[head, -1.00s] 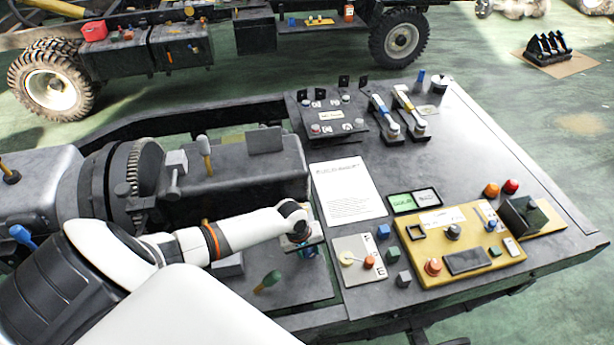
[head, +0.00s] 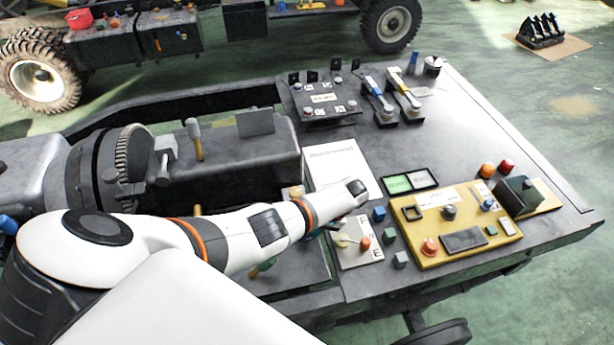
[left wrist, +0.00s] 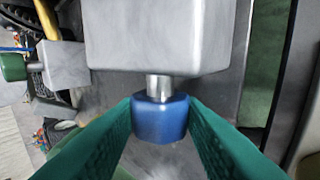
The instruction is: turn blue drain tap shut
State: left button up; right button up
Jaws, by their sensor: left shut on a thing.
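The blue drain tap (left wrist: 160,121) shows in the left wrist view as a short blue cap on a shiny metal stem. The stem comes out of a pale grey block (left wrist: 155,35). My left gripper (left wrist: 160,108) has its green fingers closed on the cap, one on each side. In the head view my left arm reaches in from the left over the bench, and its fingers and the held tap cannot be made out there. My right gripper is not in view.
A green handle (left wrist: 12,67) and a yellow handle (left wrist: 47,20) stand beside the tap. On the bench are a yellow control panel (head: 465,243), a white sheet (head: 340,165) and several levers. A blue handle tip (head: 8,225) shows at the left edge.

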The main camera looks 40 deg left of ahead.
pick_arm(q)
jog(key=shift+f+g+y+b, duration=0.2)
jog(key=shift+g+y+b, duration=0.35)
jog(key=shift+b, duration=0.45)
jog(key=o, duration=0.7)
jog(key=b+v, duration=0.2)
jog(key=v, duration=1)
jog(key=shift+w, duration=0.15)
